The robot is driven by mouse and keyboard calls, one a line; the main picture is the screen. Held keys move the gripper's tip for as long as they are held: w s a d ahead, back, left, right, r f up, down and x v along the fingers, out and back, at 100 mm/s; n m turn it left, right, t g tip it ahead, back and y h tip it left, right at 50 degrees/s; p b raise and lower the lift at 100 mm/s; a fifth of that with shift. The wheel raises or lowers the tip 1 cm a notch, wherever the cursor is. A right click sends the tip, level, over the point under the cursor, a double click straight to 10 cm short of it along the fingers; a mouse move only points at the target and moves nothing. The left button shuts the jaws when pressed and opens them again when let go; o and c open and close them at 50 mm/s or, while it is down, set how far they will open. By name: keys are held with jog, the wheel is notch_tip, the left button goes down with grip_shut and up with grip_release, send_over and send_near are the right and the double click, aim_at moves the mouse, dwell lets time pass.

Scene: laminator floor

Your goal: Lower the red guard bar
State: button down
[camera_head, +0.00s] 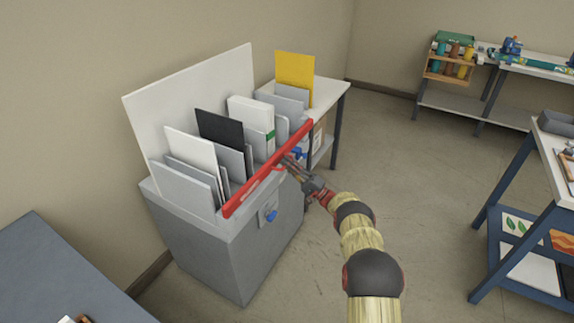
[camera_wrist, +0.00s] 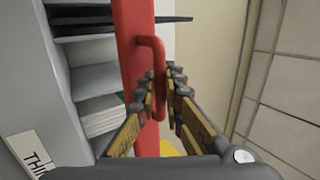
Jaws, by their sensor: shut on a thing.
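The red guard bar (camera_head: 262,174) runs along the front upper edge of a grey slotted rack (camera_head: 215,255), across the front of its upright sheets. In the wrist view the bar (camera_wrist: 128,45) stands upright in the picture, with a bent red handle (camera_wrist: 157,50) on its side. My gripper (camera_head: 286,163) meets the bar at its right half, from the front. In the wrist view my gripper (camera_wrist: 161,95) has its fingers on both sides of the handle, shut on it.
White, grey and black boards (camera_head: 220,130) stand in the rack's slots behind the bar. A side table with a yellow board (camera_head: 294,72) stands behind. Open floor (camera_head: 400,170) lies to the right, before a blue-framed table (camera_head: 520,215).

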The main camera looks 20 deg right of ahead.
jog(key=c, duration=2.1)
grip_release()
jog(key=shift+f, duration=0.6)
jog(key=shift+c, duration=0.2)
jog(key=shift+o, duration=0.9)
jog(key=shift+r, duration=0.1)
jog(key=shift+r, duration=0.1)
jog(key=v, duration=1.2)
jog(key=shift+m, duration=0.3)
